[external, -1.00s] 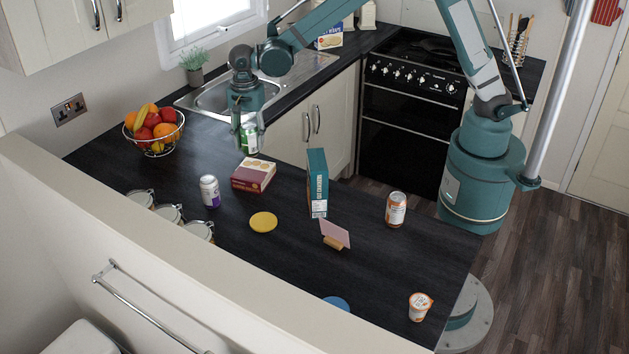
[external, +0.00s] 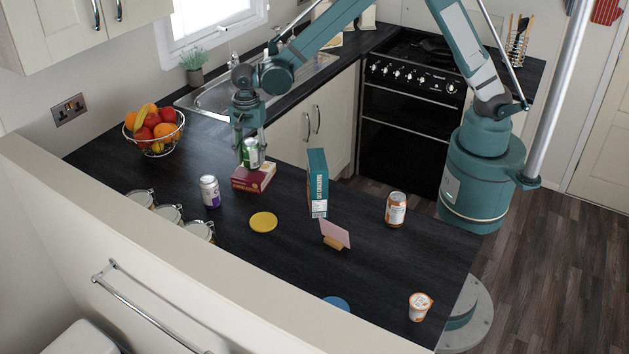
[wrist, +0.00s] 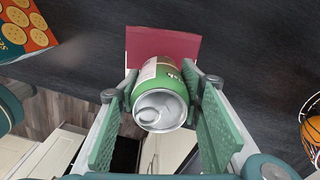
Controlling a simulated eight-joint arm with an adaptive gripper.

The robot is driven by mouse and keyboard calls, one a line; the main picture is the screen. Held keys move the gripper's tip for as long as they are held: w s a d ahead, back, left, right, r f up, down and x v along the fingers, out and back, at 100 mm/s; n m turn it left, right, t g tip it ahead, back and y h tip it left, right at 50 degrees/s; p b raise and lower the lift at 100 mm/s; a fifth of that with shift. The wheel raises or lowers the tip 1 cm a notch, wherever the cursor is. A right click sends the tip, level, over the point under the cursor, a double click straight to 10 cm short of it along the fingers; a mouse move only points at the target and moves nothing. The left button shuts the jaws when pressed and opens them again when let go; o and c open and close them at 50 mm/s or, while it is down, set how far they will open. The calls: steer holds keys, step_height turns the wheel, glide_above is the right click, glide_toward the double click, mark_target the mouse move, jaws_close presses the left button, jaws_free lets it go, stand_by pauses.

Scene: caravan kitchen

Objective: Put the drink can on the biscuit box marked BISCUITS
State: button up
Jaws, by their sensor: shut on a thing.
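My gripper (external: 250,146) is shut on a green drink can (external: 251,155), held upright between its fingers. In the wrist view the can (wrist: 162,97) shows its silver top between the two green finger pads. The biscuit box (external: 262,178) is low and dark red with a pale side, lying flat on the worktop; its marking is too small to read. It also shows in the wrist view (wrist: 160,45), partly hidden behind the can. In the external view the can overlaps the back of the box's top; I cannot tell whether they touch.
A white-purple can (external: 210,191) stands left of the box, and a tall teal cracker box (external: 317,184) to its right. A yellow disc (external: 263,222) lies in front. The fruit basket (external: 155,135) is behind left. An orange can (external: 396,210) stands farther right.

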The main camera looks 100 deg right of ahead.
steer(key=shift+f, duration=0.25)
steer(key=shift+f, duration=0.15)
steer(key=o, duration=1)
steer(key=shift+o, duration=0.2)
step_height(320, 180, up, 12)
steer(key=shift+r, duration=0.15)
stand_by(0.4)
